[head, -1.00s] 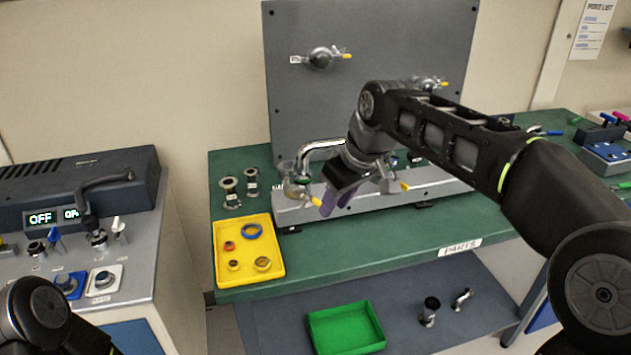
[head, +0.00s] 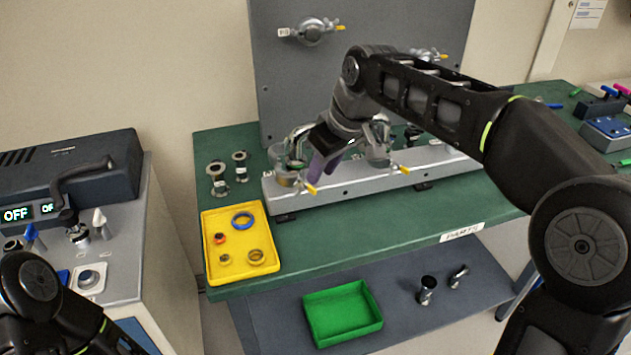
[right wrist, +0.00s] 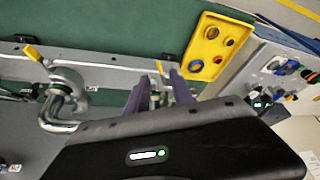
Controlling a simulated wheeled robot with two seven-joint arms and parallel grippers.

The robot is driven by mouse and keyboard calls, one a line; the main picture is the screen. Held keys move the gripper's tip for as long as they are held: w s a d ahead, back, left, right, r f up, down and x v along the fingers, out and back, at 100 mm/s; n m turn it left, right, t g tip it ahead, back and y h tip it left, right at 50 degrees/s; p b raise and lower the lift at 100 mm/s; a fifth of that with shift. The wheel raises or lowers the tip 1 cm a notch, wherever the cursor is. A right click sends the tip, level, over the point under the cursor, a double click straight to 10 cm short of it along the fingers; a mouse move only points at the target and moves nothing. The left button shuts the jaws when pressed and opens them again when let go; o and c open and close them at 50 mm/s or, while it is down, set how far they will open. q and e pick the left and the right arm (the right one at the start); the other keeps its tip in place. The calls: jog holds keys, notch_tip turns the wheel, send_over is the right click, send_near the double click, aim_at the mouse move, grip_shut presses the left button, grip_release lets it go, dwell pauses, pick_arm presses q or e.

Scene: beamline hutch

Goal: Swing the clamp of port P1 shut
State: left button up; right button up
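A grey manifold (head: 350,185) on the green bench carries ports with metal fittings and yellow-tipped clamp levers. At its left end is a port with a bent pipe (head: 296,140) and a yellow lever tip (head: 309,188). I cannot read which port is P1. My right gripper (head: 320,166), with purple fingers, is just right of that lever, partly in front of the port. In the right wrist view its fingers (right wrist: 160,88) are apart, with bits of metal showing between them. Contact cannot be told. My left gripper is out of view.
Another port (head: 386,145) with a yellow lever (head: 404,169) is close to the right, beneath my right arm. A yellow tray (head: 210,262) with rings stands left on the bench, near two loose fittings (head: 217,176). A green tray (head: 343,314) is on the lower shelf.

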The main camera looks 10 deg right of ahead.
aim_at(313, 188)
jog(key=x, duration=0.5)
jog(key=shift+w+f, duration=0.15)
jog(key=shift+f, duration=0.1)
grip_shut()
dwell(1.2)
